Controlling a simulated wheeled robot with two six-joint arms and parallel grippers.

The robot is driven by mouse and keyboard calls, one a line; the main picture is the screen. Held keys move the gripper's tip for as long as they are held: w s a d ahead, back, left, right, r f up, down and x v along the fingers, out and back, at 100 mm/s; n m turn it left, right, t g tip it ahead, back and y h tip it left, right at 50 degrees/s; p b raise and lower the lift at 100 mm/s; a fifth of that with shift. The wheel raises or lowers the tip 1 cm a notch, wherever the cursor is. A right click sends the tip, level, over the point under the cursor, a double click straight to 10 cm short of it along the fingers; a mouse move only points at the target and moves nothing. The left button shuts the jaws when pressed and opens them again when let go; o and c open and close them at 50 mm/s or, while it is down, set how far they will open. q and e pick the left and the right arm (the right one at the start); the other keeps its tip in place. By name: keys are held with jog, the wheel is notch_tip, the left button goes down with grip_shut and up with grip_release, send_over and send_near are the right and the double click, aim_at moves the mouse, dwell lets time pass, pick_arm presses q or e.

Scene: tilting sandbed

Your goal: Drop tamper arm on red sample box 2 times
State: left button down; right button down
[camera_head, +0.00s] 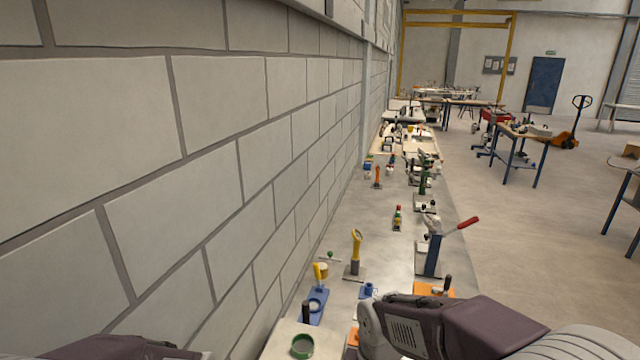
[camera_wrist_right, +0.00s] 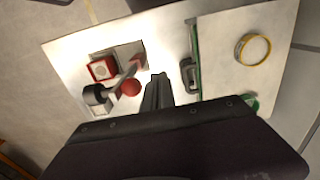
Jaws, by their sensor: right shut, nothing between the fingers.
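In the right wrist view, a red square sample box (camera_wrist_right: 102,68) with a pale top sits on a white board. The tamper arm (camera_wrist_right: 122,78) is a grey bar running from a red mount beside a grey plate toward a dark cylindrical head (camera_wrist_right: 97,97). The head is beside the box in this view; its height above the board I cannot tell. A red ball (camera_wrist_right: 131,87) is close to the bar. My right gripper (camera_wrist_right: 158,78) is shut and empty, just right of the red ball and apart from it. My left gripper is out of view.
The white board (camera_wrist_right: 225,80) also carries a yellow ring (camera_wrist_right: 253,50) and a grey latch-like part (camera_wrist_right: 188,72) along a green strip. In the head view, a long bench (camera_head: 345,215) with several small devices runs along a block wall (camera_head: 225,120).

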jog(key=shift+s+d, duration=0.3)
jog(key=shift+d, duration=0.75)
jog(key=shift+s+d, duration=0.35)
jog(key=shift+d, duration=0.75)
jog(key=shift+s+d, duration=0.3)
jog(key=shift+d, duration=0.75)
notch_tip(320, 180, up, 8)
jog(key=p, duration=0.8)
jog(key=shift+r, duration=0.15)
jog(key=shift+f, duration=0.2)
